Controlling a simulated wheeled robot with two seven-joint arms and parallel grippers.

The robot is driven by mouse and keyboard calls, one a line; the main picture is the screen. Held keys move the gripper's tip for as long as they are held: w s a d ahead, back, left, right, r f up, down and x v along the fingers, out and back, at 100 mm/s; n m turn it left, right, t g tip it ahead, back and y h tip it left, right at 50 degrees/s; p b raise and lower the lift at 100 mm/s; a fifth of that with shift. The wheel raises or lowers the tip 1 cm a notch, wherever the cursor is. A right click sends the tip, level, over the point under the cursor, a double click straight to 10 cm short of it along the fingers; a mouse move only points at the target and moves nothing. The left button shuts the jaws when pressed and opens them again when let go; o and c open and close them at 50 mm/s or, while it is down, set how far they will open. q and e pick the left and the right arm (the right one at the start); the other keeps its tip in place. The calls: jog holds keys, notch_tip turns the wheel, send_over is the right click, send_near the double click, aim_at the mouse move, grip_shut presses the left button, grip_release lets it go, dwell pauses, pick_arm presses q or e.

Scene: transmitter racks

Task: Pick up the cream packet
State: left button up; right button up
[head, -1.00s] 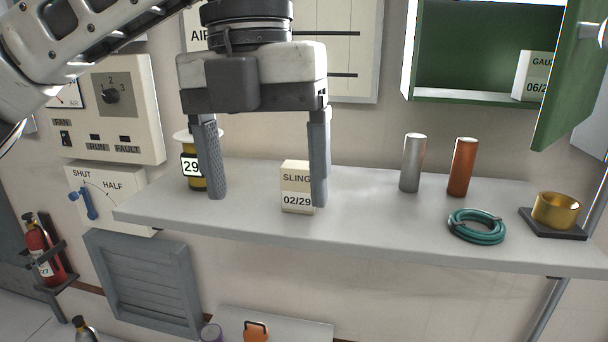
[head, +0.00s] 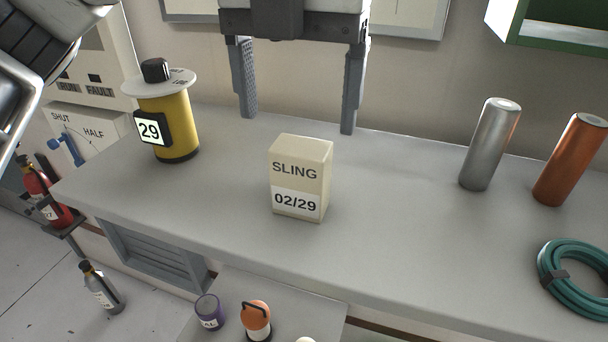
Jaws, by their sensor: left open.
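The cream packet (head: 299,178), marked SLING and 02/29, stands upright on the grey shelf (head: 390,240). All of its front and top show. My left gripper (head: 298,122) is open and empty, fingers pointing down. Its fingertips appear behind and above the packet in the head view, one to each side, and apart from it. My right gripper is not in view.
A yellow canister (head: 176,125) with a 29 display stands left of the packet. A silver cylinder (head: 488,145), a copper cylinder (head: 571,160) and a green coil (head: 574,280) are on the right. A lower shelf (head: 290,290) holds small items. Shelf space around the packet is clear.

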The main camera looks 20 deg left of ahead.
aim_at(297, 148)
pick_arm(q)
notch_tip(297, 148, down, 6)
jog(key=shift+r, duration=0.2)
jog(key=shift+w+d+f, duration=0.1)
jog(key=shift+w+f, duration=0.05)
jog(key=shift+f, duration=1.25)
jog(key=shift+w+f, duration=0.1)
jog(key=shift+f, duration=1.25)
jog(key=c, duration=1.1)
